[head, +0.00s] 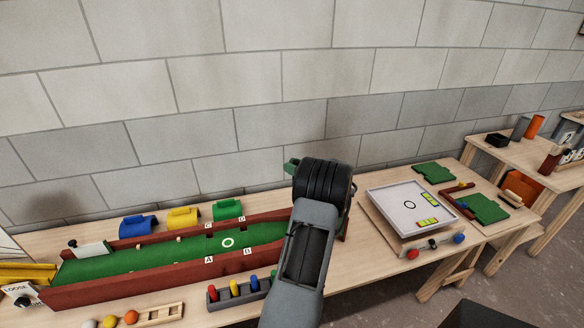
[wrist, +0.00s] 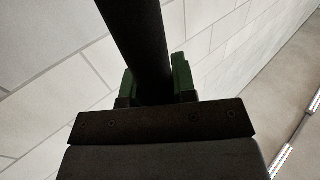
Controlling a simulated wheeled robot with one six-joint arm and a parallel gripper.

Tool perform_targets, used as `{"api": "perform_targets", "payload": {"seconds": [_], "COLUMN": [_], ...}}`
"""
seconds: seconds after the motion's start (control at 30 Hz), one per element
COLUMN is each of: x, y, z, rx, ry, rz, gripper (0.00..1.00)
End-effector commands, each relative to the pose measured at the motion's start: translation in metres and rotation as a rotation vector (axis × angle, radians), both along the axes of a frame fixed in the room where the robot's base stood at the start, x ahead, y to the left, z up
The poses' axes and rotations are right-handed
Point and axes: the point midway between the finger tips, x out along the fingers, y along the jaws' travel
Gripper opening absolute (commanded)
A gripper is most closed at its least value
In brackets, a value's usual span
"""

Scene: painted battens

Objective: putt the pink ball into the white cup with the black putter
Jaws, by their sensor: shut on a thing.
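In the wrist view my gripper (wrist: 155,74) has its green fingers shut on a thick black bar, which I take to be the black putter (wrist: 138,30). The bar runs up out of the picture, so its head is hidden. In the head view a green finger (head: 291,165) shows beside my black wrist, raised above the right end of the lane. A white ring (head: 227,242), perhaps the white cup's rim, is on the green felt lane (head: 130,264). I cannot pick out a pink ball; a small pale thing (head: 178,239) lies by the lane's far side.
Red-brown battens (head: 150,279) edge the lane. Blue (head: 138,225), yellow (head: 182,217) and green (head: 227,209) arches stand behind it. A ball rack (head: 160,313) and a peg rack (head: 237,296) are in front. A white tray (head: 402,207) lies to the right. The wall is close behind.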

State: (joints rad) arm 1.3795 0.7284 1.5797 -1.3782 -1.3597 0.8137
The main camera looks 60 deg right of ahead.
Motion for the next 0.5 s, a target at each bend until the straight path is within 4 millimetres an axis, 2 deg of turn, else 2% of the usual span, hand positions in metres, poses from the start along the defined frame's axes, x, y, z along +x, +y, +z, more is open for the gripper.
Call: {"api": "perform_targets", "payload": {"seconds": [0.03, 0.5], "x": [0.000, 0.000], "y": [0.000, 0.000], "z": [0.008, 0.057], "rx": [-0.002, -0.003], "ry": [-0.001, -0.001], "rz": [0.000, 0.000], "gripper": [0.00, 0.00]}}
